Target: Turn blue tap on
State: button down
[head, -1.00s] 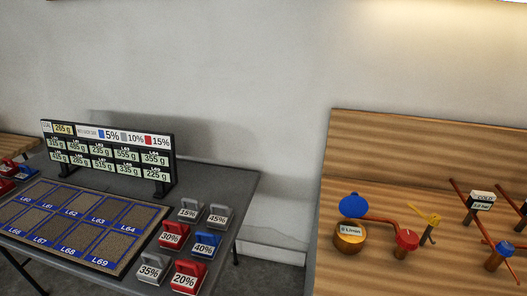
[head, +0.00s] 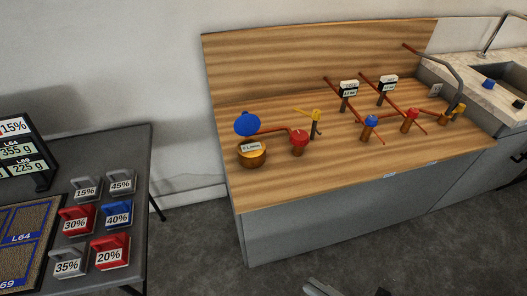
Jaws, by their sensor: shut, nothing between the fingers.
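A blue tap (head: 371,121) stands on a short copper-brown post on the wooden counter (head: 340,165), right of the middle of the head view. A copper pipe runs back from it toward a white-and-black label. A red tap (head: 410,114) stands just to its right, and another red tap (head: 299,136) stands to its left. A larger blue disc (head: 246,124) sits above a round orange-brown container with a label. My gripper's fingers are not seen. Only a small grey piece shows at the bottom edge, and I cannot tell what part it is.
A dark table (head: 140,165) with weight-like blocks stands at the left, with a floor gap between it and the counter. A yellow tap (head: 316,115) stands near the left red tap. A sink (head: 510,75) is at the far right. Open floor lies in front.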

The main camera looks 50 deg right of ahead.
aim_at(489, 83)
jog(key=z, duration=3.2)
